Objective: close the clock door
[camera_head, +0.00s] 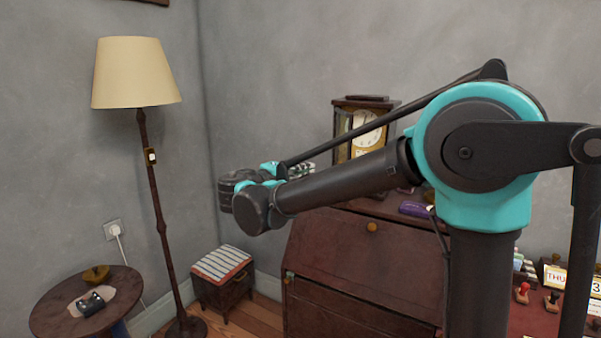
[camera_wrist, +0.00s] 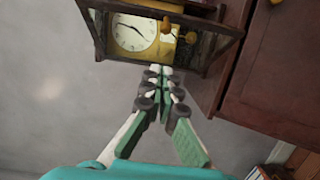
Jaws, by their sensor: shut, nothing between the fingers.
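The clock (camera_head: 366,120) is a dark wooden case with a gold front and a white dial, standing on top of the wooden desk. Its lower part is hidden behind my arm in the head view. In the wrist view the clock (camera_wrist: 133,33) fills the top, with dark framing around its dial. I cannot clearly make out the door or how far it stands open. My gripper (camera_wrist: 161,74) is shut and empty, its fingertips close to the clock's lower edge in the wrist view; contact cannot be told. In the head view my gripper (camera_head: 306,170) is left of the clock.
The reddish-brown desk (camera_head: 340,255) stands below my arm, with a purple item (camera_head: 414,209) on top. A floor lamp (camera_head: 137,75), a striped stool (camera_head: 221,264) and a round table (camera_head: 55,302) stand left. Grey wall lies behind the clock.

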